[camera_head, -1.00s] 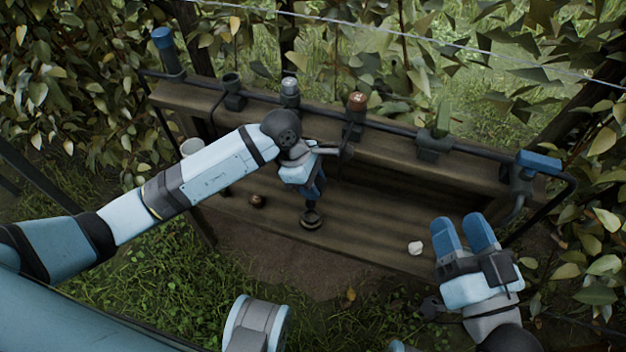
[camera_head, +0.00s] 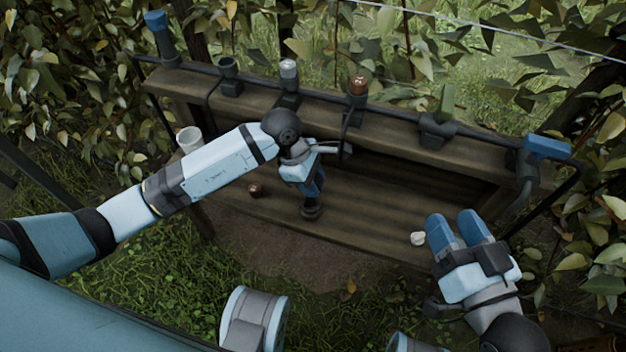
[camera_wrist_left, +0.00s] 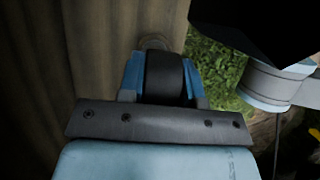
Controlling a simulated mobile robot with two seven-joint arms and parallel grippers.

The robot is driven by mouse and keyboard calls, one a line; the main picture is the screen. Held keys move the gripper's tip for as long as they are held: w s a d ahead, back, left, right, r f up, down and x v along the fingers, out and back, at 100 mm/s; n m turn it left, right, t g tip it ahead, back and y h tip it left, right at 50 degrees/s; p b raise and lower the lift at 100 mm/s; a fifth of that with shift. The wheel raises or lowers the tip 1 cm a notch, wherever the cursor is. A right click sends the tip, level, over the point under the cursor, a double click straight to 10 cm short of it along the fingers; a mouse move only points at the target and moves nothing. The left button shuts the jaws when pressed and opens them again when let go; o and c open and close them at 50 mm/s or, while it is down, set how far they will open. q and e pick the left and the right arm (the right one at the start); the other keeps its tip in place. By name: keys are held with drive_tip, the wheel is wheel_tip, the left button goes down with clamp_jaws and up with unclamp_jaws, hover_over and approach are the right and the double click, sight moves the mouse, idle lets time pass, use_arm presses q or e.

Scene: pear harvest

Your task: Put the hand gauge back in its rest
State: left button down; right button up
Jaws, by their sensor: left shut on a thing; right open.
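My left gripper (camera_head: 313,190) is shut on the hand gauge (camera_wrist_left: 165,75), a dark piece between its blue fingers. Its round lower end (camera_head: 311,212) points down, above or against the lower wooden shelf; I cannot tell if it touches. The wrist view shows the ring-like end beyond the fingertips. A dark cup-like holder (camera_head: 230,78) on the rail looks empty. Another dark holder (camera_head: 437,128) stands further right, with a green shape behind or in it; which one is the gauge's rest is not clear. My right gripper (camera_head: 457,232) is open and empty at the right front.
The rail also carries a blue-topped tool (camera_head: 158,30), a grey-capped piece (camera_head: 289,72), a brown-capped piece (camera_head: 358,86) and a blue-handled tool (camera_head: 546,147). A brown round thing (camera_head: 255,189) and a white lump (camera_head: 418,238) lie on the lower shelf (camera_head: 365,225). A white cup (camera_head: 189,138) stands left.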

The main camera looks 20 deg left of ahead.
use_arm(q)
drive_tip(key=shift+f, duration=0.15)
use_arm(e)
drive_tip(key=shift+f, duration=0.1)
use_arm(q)
drive_tip(key=shift+f+b, duration=0.4)
drive_tip(key=shift+f, duration=0.05)
use_arm(e)
drive_tip(key=shift+f, duration=0.3)
use_arm(q)
drive_tip(key=shift+f+b, duration=0.4)
drive_tip(key=shift+f, duration=0.15)
use_arm(e)
drive_tip(key=shift+f, duration=0.4)
use_arm(q)
drive_tip(key=c, duration=0.7)
unclamp_jaws()
drive_tip(key=shift+c, duration=0.2)
drive_tip(key=p+v, duration=0.4)
drive_tip(key=v, duration=1)
use_arm(e)
wheel_tip(320, 180, up, 6)
drive_tip(key=shift+s+d+f+t, duration=0.1)
drive_tip(key=shift+d+t, duration=0.05)
drive_tip(key=shift+t, duration=0.85)
